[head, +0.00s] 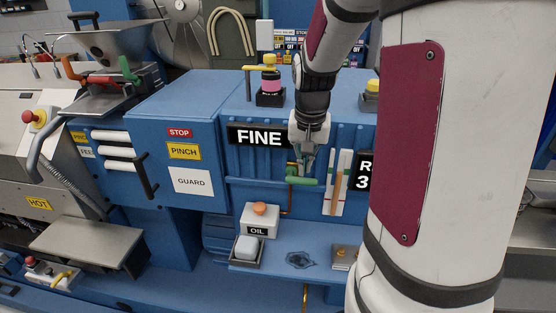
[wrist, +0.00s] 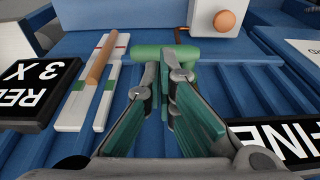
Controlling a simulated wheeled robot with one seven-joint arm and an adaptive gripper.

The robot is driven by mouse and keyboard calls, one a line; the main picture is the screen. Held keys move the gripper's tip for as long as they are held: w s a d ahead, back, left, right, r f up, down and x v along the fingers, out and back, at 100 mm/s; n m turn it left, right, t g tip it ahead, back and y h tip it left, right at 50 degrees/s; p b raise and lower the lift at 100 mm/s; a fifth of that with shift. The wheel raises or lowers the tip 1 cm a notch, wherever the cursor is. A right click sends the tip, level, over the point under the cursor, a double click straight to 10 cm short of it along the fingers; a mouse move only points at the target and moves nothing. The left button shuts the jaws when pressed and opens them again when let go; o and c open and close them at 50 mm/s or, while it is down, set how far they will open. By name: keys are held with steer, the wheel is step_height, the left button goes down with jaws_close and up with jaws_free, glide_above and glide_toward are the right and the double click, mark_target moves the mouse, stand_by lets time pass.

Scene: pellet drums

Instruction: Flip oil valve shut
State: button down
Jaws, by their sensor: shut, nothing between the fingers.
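A green lever (head: 301,181) lies level across the front of the blue machine, below the FINE sign, with a thin copper pipe (head: 289,203) beneath its left end. It is the only valve-like handle near the OIL box (head: 258,220), a white box with an orange knob. The lever also shows in the wrist view (wrist: 195,54), just beyond the fingertips. My gripper (head: 305,168) points down just above the lever, its fingers closed and empty. In the wrist view my gripper's fingertips (wrist: 166,72) are very near the lever; I cannot tell whether they touch.
The FINE sign (head: 259,137) is left of my gripper. A white slotted panel with a wooden-coloured stick (head: 336,184) and a black RE 3 sign (head: 365,172) stand to the right. A blue ledge (head: 310,240) below holds a white block (head: 247,247) in a tray.

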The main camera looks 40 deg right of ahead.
steer(key=shift+w+d+f, duration=0.1)
steer(key=shift+f, duration=0.6)
steer(key=shift+w+d+f, duration=0.1)
steer(key=shift+f, duration=0.6)
